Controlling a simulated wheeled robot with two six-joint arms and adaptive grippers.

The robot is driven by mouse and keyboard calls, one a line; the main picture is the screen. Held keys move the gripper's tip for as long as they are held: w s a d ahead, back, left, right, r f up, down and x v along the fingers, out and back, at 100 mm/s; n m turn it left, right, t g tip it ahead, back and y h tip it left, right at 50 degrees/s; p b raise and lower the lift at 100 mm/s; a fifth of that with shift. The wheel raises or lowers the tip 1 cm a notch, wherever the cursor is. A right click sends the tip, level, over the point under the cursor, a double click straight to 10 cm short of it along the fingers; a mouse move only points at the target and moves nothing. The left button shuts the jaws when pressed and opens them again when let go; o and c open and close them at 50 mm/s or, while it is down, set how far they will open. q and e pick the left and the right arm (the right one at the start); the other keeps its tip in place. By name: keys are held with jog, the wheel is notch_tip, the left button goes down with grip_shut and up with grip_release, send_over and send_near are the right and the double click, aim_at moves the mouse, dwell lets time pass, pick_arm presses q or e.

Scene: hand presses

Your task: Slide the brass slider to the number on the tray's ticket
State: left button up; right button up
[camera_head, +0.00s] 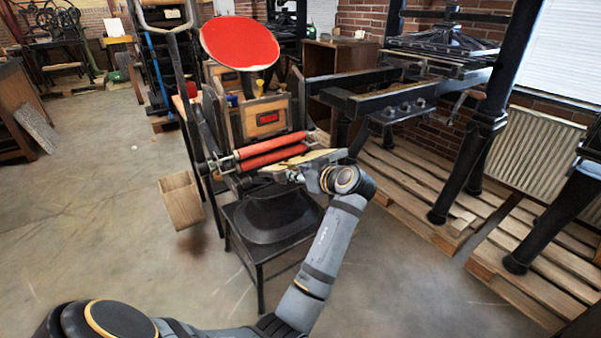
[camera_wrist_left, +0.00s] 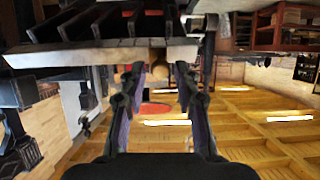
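My left gripper (camera_head: 298,176) is in front of the press, just under a pale flat bar (camera_head: 318,158) beside the red rollers. In the left wrist view its two fingers (camera_wrist_left: 157,92) stand apart with a gap between them. The pale bar (camera_wrist_left: 100,54) crosses just beyond the fingertips there, and a small tan rounded part (camera_wrist_left: 158,70) shows at the gap; I cannot tell whether it is the brass slider or whether a finger touches it. I cannot make out the tray's ticket or any number. My right gripper is out of view.
The press carries a red disc (camera_head: 240,43), red rollers (camera_head: 270,146) and a yellow knob (camera_head: 260,83). A black chair-like seat (camera_head: 270,218) stands below my gripper. A wooden box (camera_head: 181,201) is at left, pallets (camera_head: 420,190) at right.

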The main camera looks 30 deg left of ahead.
pick_arm(q)
jog(key=shift+o, duration=0.5)
notch_tip(320, 180, up, 10)
dwell(0.6)
